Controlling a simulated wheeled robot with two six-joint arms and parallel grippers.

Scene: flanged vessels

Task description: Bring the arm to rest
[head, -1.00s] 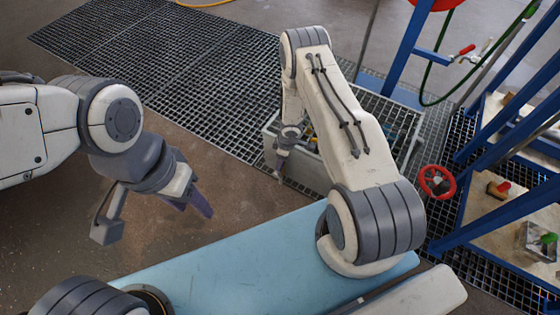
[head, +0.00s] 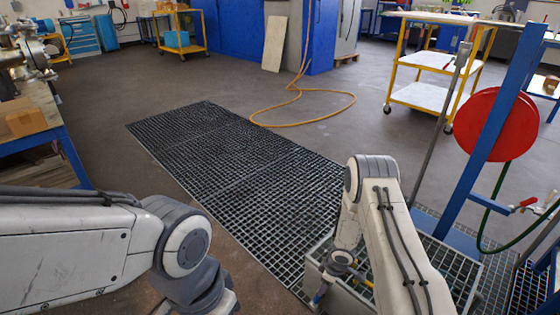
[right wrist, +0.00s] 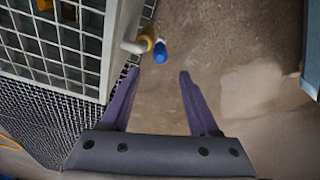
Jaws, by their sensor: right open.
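My right gripper (right wrist: 158,73) is open, with two purple fingers apart and nothing between them. In the head view my right gripper (head: 319,297) hangs low beside the grated container (head: 335,293). In the right wrist view the container's pale wall (right wrist: 121,45) is left of the fingers. A spout with a yellow ring and a blue end (right wrist: 160,52) sticks out from it, just beyond the fingertips. I cannot tell whether anything touches. My left arm comes in from the left in the head view and bends down; its gripper is below the picture.
A red hose reel (head: 497,124) on a blue frame stands at the right. A dark floor grating (head: 225,165) and a yellow hose (head: 320,118) lie ahead. A blue-framed bench (head: 45,138) is at the left. A yellow trolley (head: 430,97) stands farther back.

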